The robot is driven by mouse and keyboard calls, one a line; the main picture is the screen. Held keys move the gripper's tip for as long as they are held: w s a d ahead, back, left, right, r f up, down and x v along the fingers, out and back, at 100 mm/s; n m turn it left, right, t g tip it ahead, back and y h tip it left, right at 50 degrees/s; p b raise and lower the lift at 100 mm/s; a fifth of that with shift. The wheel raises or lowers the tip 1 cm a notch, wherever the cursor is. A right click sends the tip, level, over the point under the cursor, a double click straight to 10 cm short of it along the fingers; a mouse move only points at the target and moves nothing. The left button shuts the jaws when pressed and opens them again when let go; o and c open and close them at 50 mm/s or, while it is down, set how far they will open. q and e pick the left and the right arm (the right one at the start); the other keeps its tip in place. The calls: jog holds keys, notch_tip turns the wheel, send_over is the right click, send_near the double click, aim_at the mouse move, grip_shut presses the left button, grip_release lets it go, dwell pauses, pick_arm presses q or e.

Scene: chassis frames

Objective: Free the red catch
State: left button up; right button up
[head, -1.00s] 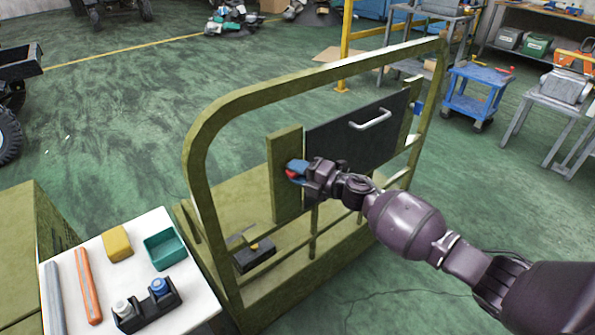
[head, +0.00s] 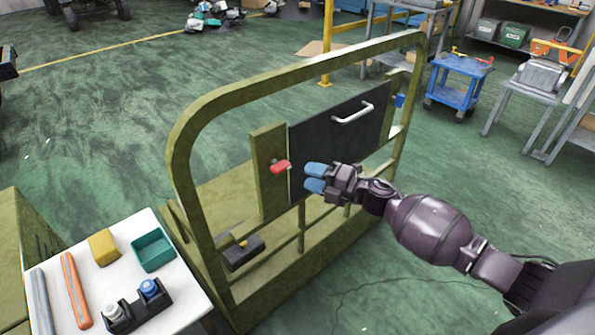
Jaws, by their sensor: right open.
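The red catch (head: 281,167) sits on the upright green post (head: 268,150) at the left edge of a dark panel (head: 335,140) with a white handle (head: 353,114). The catch lies roughly level, pointing right toward the panel's edge. My right gripper (head: 315,177) has blue fingertips, spread apart and empty. It is just right of the catch in the picture, in front of the panel, and apart from the catch. My left gripper does not show.
A green tubular frame (head: 176,150) surrounds the panel. At the lower left, a white table (head: 86,270) holds a teal bin (head: 153,251), a yellow block (head: 103,247), an orange bar (head: 75,290), a grey bar (head: 43,300) and a black holder (head: 137,306). A blue cart (head: 458,82) stands behind right.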

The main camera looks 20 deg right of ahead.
jog(key=shift+v, duration=0.95)
jog(key=s+f+m+g+h, duration=0.1)
jog(key=s+f+m+h, duration=0.5)
jog(key=s+m, duration=0.6)
jog(key=s+f+m+g+h, duration=0.1)
jog(key=s+f+m+h, duration=0.5)
jog(key=s, duration=1.2)
notch_tip(320, 180, down, 5)
jog(key=m, duration=0.7)
jog(key=shift+m, duration=0.3)
